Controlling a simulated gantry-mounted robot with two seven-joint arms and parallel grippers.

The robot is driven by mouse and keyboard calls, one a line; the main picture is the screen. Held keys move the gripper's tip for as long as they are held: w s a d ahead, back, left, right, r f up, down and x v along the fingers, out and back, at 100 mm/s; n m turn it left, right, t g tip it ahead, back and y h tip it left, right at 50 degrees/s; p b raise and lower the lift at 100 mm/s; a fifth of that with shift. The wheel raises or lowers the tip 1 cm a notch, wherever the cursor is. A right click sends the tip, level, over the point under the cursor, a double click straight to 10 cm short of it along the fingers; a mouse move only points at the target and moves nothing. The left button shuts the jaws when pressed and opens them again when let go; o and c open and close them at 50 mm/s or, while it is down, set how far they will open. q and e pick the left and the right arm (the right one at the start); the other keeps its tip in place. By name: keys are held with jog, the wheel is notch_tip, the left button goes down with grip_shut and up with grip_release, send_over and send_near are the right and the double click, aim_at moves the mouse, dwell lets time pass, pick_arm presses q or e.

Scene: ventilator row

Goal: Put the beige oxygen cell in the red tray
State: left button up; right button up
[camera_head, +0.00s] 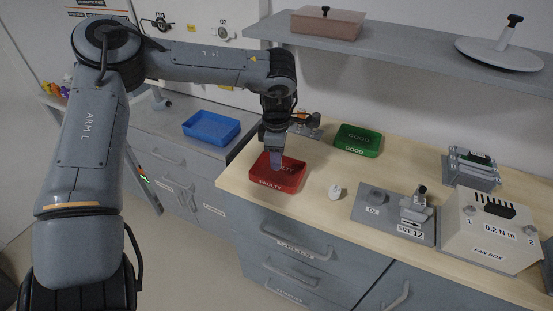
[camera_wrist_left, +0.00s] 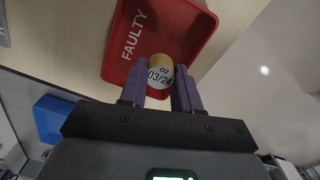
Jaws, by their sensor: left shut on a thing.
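The oxygen cell (camera_wrist_left: 160,72) is a small cylinder with a beige top and a white label reading "O2 03/24". It shows between the fingers in the left wrist view. My left gripper (camera_head: 275,165) is shut on it, over the red tray (camera_head: 290,182) marked "FAULTY". The red tray (camera_wrist_left: 195,50) also fills the upper middle of the left wrist view behind the cell. In the head view the cell is hidden by the gripper. I cannot tell whether the cell touches the tray floor. My right gripper is not in view.
A green tray (camera_head: 372,140) marked "GOOD" stands behind to the right. A small white object (camera_head: 335,191) lies right of the red tray. A grey plate (camera_head: 395,213) with fittings and a fan box (camera_head: 490,230) stand further right. A blue tray (camera_head: 211,127) is at left.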

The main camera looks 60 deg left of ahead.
pick_arm(q)
jog(key=shift+f, duration=0.7)
jog(key=shift+f, duration=0.6)
jog(key=o, duration=1)
